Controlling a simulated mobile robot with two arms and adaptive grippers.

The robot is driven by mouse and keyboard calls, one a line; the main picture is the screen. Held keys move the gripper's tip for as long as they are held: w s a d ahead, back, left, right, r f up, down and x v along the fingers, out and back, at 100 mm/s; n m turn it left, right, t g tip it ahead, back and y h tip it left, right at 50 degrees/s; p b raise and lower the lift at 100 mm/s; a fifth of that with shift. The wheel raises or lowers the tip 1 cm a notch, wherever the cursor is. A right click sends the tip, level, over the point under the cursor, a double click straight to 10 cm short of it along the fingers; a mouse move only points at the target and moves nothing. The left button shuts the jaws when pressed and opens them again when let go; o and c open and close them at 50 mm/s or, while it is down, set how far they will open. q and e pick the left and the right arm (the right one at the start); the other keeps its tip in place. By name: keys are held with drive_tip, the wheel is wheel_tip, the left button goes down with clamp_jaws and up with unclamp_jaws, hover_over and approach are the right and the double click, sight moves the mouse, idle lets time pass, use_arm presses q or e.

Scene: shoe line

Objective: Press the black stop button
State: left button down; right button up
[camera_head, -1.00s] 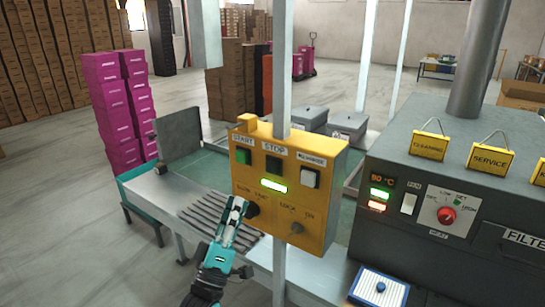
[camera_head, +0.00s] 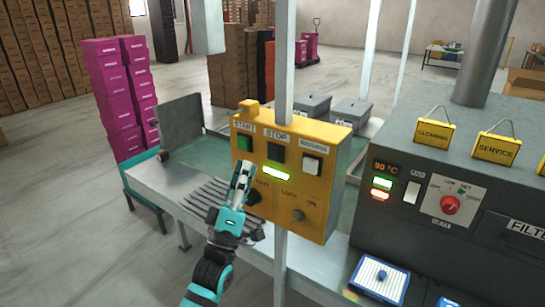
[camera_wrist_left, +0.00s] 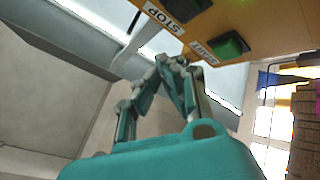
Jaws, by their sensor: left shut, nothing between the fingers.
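The yellow control box (camera_head: 318,212) stands on a grey post in the middle of the head view. Its black stop button (camera_head: 275,165) is under the STOP label, between the green start button (camera_head: 244,143) and a pale button (camera_head: 312,166). In the left wrist view the stop button (camera_wrist_left: 186,9) is cut by the top edge, and the green button (camera_wrist_left: 229,46) is nearby. My left gripper (camera_head: 243,170) is shut and empty, fingers pointing up, in front of the box's left part, below the green button and lower left of the stop button. Contact cannot be told. My right gripper is out of view.
Below the green light (camera_head: 276,177) are a black knob (camera_head: 254,197) and a lock switch (camera_head: 298,215). The grey post (camera_head: 281,60) rises behind the box. A dark machine (camera_head: 400,240) stands at right, and a metal line with slats (camera_head: 205,200) at left.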

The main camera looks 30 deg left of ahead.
sight(274, 154)
use_arm(q)
drive_tip(key=w, duration=0.4)
drive_tip(key=shift+w+d+b, duration=0.15)
drive_tip(key=shift+w+b, duration=0.25)
idle(0.4)
drive_tip(key=shift+w, duration=0.15)
idle(0.6)
drive_tip(key=shift+w, duration=0.3)
drive_tip(key=shift+w+d, duration=0.1)
drive_tip(key=shift+w, duration=0.45)
idle(0.9)
drive_tip(key=shift+s, duration=1.05)
